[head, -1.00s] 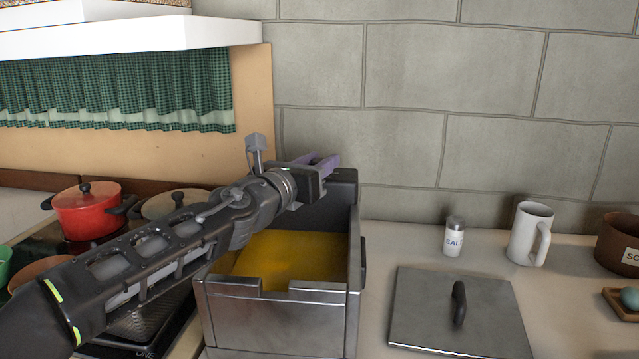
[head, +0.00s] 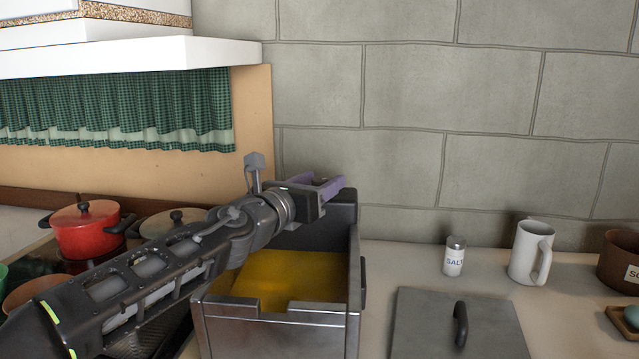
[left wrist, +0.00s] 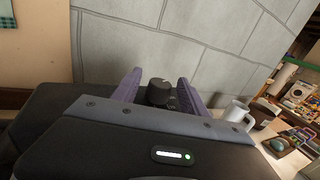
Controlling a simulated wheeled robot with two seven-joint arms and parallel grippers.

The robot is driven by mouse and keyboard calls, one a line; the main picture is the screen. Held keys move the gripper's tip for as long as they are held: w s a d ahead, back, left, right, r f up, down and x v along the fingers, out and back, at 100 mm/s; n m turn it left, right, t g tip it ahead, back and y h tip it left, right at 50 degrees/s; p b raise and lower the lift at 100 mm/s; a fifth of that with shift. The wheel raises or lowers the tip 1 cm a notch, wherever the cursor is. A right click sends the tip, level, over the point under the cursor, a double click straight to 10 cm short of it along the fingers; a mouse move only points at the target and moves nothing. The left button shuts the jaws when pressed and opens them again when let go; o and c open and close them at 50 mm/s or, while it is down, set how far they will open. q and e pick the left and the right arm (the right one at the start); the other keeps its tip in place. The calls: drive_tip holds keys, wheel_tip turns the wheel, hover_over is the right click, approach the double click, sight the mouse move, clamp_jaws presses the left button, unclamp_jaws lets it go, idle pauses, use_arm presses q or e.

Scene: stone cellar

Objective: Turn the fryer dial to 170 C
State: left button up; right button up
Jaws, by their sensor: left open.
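The metal fryer (head: 275,331) with yellow oil stands in the lower middle of the head view, its dark raised back part (head: 343,216) at the rear. My left gripper (head: 334,186) is over the top of that back part, with my arm across the fryer. In the left wrist view a round black dial (left wrist: 158,92) shows between the two purple fingers of my left gripper (left wrist: 158,88), which are open, one on each side, with gaps visible. The dial is hidden in the head view, and its marks and setting cannot be read. My right gripper is not in view.
A flat metal lid (head: 428,330) with a black handle lies right of the fryer. A salt shaker (head: 454,258), a white mug (head: 530,252) and a brown pot (head: 622,262) stand along the stone wall. A red pot (head: 85,232) is on the stove at left.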

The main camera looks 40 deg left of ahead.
use_arm(q)
drive_tip(key=shift+s, duration=0.5)
drive_tip(key=s+d, duration=0.1)
drive_tip(key=s, duration=0.5)
drive_tip(key=shift+s+p, duration=0.35)
drive_tip(key=shift+d, duration=0.1)
